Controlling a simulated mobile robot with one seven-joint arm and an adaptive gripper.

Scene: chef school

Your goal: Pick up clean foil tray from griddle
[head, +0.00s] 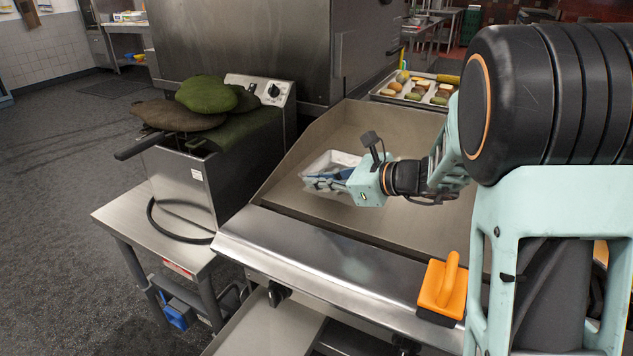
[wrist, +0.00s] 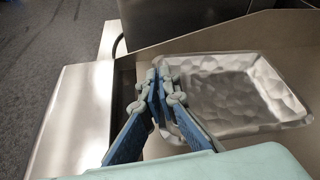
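The foil tray (head: 325,160) is a shallow, shiny silver rectangle with a crumpled texture. It sits low over the left part of the griddle (head: 395,140); I cannot tell if it is lifted. In the wrist view the tray (wrist: 235,95) fills the right half, with its left rim at the fingers. My gripper (wrist: 160,92) has its blue-padded fingers brought together at that rim and seems to pinch it. In the head view the fingers (head: 341,173) show at the tray, and the gripper body hides its right end.
A fryer (head: 185,185) with green and brown items on top stands left of the griddle. A raised metal wall edges the griddle's left side. An orange-handled tool (head: 442,288) rests on the front ledge. A food-filled tray (head: 418,90) lies behind. The griddle's right part is bare.

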